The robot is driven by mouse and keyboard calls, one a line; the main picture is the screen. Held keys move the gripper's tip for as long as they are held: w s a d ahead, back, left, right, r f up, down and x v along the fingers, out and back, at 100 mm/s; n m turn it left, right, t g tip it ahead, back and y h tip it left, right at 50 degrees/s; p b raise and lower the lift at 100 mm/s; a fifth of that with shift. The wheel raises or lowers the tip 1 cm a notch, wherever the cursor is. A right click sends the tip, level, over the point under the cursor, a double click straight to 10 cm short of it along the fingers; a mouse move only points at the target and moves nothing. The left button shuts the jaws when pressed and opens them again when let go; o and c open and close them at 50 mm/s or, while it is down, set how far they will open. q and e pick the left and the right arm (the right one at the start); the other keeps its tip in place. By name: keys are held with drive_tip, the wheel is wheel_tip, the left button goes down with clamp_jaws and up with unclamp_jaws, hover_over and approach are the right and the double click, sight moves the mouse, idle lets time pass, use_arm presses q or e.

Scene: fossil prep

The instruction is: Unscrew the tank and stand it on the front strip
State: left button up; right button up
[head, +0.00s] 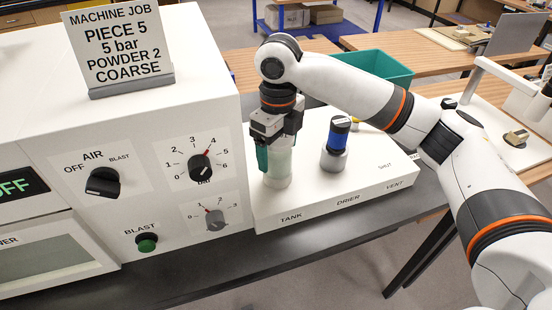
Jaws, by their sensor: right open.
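The tank (278,167) is a pale, see-through greenish cylinder with a white base. It stands upright on the white unit, behind the TANK label. My right gripper (277,147) comes down from above at the tank's upper part, with its jaws open. A dark green finger shows along the tank's left side; the other finger is mostly hidden, and I cannot tell whether either touches. The tank's top is hidden by the gripper. My left gripper is out of view. A bare strip (320,216) runs along the front of the white unit by the labels.
The drier (334,150), with a blue top, stands close to the right of the tank. The white machine (165,90) with knobs and a job card (119,45) is at the left. The dark bench (300,243) is clear in front. A green bin (385,68) is behind.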

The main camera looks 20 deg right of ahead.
drive_tip(key=shift+r+p, duration=1.85)
drive_tip(key=shift+p, duration=0.6)
drive_tip(key=shift+f, duration=0.15)
